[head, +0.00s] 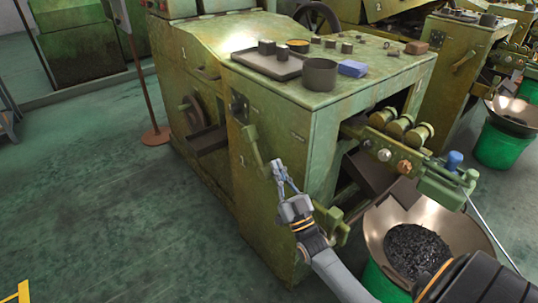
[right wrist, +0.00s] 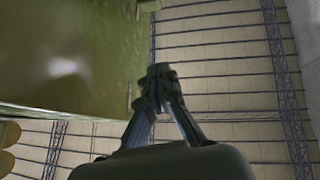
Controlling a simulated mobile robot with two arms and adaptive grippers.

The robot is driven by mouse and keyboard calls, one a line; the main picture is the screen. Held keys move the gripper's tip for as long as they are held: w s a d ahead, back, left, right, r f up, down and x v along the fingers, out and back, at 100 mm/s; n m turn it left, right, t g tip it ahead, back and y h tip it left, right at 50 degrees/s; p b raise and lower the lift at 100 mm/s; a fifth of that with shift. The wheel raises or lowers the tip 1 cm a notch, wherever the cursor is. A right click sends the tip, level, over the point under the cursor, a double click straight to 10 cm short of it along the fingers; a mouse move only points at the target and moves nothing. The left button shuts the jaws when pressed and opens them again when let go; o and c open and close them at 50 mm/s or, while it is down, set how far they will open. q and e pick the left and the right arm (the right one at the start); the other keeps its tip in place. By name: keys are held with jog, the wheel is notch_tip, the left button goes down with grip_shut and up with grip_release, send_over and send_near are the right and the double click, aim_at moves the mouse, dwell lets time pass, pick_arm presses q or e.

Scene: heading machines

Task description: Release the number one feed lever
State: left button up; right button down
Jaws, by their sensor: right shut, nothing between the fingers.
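The number one feed lever (head: 254,146) is a worn green handle on the front side of the nearest machine. It hangs down with a slight tilt, below a small dark box. My right gripper (head: 277,165) is just to the right of the lever's lower end, with its fingers shut and empty. The head view shows a small gap between them, but I cannot tell their distance in depth. In the right wrist view the closed fingertips (right wrist: 157,80) show with nothing between them. The lever is not clearly seen there. My left gripper is not in view.
A wide pan (head: 465,235) of dark pieces stands at the lower right. Open floor (head: 110,210) lies to the left.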

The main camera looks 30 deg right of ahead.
jog(key=shift+s+a+f, duration=0.1)
jog(key=shift+s+f, duration=0.1)
jog(key=shift+s, duration=1.05)
jog(key=shift+f, duration=0.1)
